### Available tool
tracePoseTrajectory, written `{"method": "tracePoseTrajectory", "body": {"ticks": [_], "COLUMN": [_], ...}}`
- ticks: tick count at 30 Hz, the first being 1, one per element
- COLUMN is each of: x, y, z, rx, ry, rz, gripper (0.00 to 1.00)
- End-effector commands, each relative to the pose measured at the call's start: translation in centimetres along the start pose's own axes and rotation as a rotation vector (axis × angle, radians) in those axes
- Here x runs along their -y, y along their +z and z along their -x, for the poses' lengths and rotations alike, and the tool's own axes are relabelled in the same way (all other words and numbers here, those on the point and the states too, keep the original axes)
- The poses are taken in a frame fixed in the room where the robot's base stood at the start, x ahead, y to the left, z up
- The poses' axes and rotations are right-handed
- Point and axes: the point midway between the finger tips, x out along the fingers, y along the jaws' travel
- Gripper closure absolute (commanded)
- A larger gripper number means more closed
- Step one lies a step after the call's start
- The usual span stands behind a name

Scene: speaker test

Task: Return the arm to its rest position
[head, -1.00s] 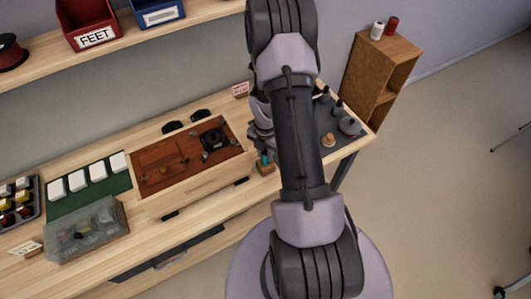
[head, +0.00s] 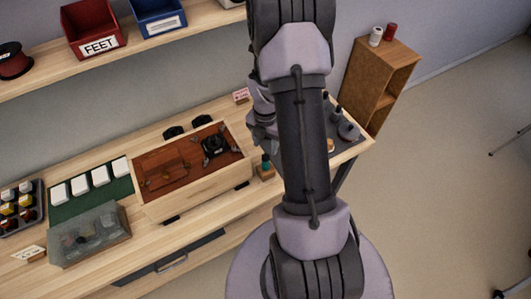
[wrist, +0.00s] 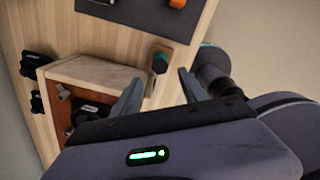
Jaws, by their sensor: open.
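My arm (head: 303,140) stands upright across the middle of the head view. My gripper is mostly hidden behind it there. In the wrist view my gripper (wrist: 158,88) has its two fingers spread apart, with nothing between them. The fingers look apart from the bottle, but the exact distance is hard to tell.
The wooden box (head: 195,190) sits on the bench, left of my arm. A dark mat (head: 342,149) with small items lies partly behind my arm. A wooden cabinet (head: 378,85) stands at right. Red and blue bins (head: 92,30) line the shelf. Open floor lies right.

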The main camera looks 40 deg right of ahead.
Motion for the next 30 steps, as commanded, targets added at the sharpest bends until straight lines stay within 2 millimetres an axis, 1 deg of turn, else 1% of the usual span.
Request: {"method": "tracePoseTrajectory", "body": {"ticks": [1, 3, 6, 10, 15, 17, 18, 20, 21, 23, 24, 26, 27, 30], "x": [-0.1, -0.1, 0.0, 0.0, 0.0, -0.4, -1.1, -2.2, -2.9, -3.3, -3.1, -2.2, -1.3, 1.2], "y": [0.1, 0.1, 0.0, 0.0, -0.1, -0.5, -1.4, -3.7, -6.0, -10.2, -13.1, -17.3, -19.9, -25.1], "z": [2.0, 4.0, 6.1, 7.7, 8.0, 8.4, 9.0, 10.6, 11.9, 13.7, 14.5, 15.4, 15.6, 15.4], "rx": [0.003, 0.002, 0.002, 0.000, 0.000, 0.008, 0.018, 0.033, 0.032, 0.003, -0.038, -0.126, -0.198, -0.385], "ry": [0.003, 0.002, 0.001, 0.000, 0.000, 0.011, 0.030, 0.079, 0.124, 0.203, 0.250, 0.311, 0.334, 0.345], "rz": [-0.001, 0.001, 0.000, 0.000, -0.002, -0.047, -0.122, -0.310, -0.480, -0.768, -0.965, -1.247, -1.424, -1.788], "gripper": [0.49, 0.49, 0.49, 0.49, 0.49, 0.49, 0.49, 0.49, 0.49, 0.49, 0.49, 0.49, 0.49, 0.49]}}
